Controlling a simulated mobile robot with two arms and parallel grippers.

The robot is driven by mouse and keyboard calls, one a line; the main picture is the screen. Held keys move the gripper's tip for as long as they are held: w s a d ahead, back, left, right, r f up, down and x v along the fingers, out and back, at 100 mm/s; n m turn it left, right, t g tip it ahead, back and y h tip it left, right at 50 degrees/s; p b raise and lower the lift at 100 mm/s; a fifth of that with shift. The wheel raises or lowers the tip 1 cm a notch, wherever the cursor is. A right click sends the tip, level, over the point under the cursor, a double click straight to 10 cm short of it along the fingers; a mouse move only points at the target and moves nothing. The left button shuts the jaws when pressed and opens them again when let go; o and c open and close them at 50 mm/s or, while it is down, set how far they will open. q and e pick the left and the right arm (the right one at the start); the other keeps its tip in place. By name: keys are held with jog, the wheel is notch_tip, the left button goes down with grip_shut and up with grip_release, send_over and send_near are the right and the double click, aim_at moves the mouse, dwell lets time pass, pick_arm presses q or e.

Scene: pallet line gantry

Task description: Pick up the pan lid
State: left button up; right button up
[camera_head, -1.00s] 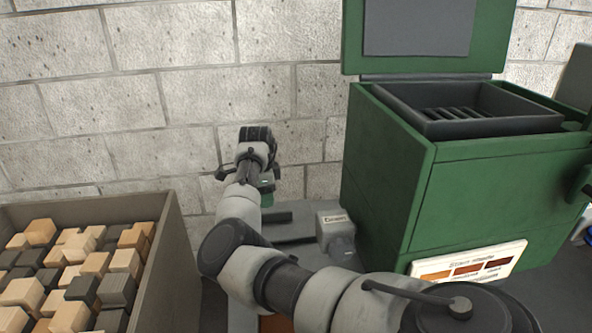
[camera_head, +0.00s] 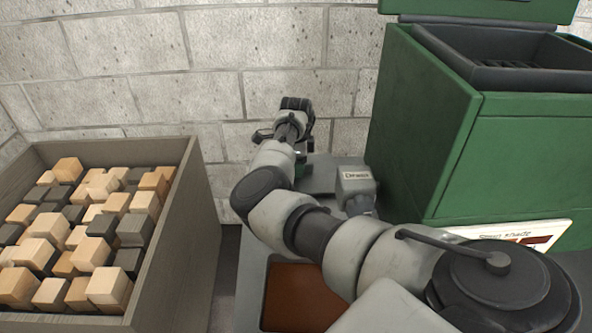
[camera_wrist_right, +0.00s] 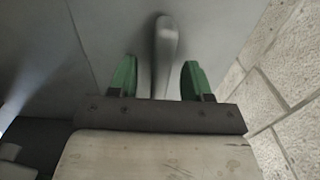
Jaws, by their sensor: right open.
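In the right wrist view a grey bar-like handle (camera_wrist_right: 166,55) stands out from a flat grey surface (camera_wrist_right: 105,35), which appears to be the pan lid. My right gripper (camera_wrist_right: 158,78) is open, with one green finger on each side of the handle. The wrist view does not show clearly whether the fingers touch it. In the head view my right gripper (camera_head: 301,166) is over the grey flat piece (camera_head: 322,174) near the wall, and my arm hides much of it. A pan or tray with a brown inside (camera_head: 298,297) shows partly below my arm. My left gripper is out of view.
A grey bin (camera_head: 203,215) of wooden and dark blocks stands at the left. A small labelled grey box (camera_head: 356,186) sits beside my gripper. A block wall (camera_head: 160,100) closes the back.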

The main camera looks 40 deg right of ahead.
jog(key=shift+d+f, duration=0.1)
jog(key=shift+f, duration=0.3)
jog(key=shift+c, duration=0.3)
grip_shut()
jog(key=shift+r, duration=0.15)
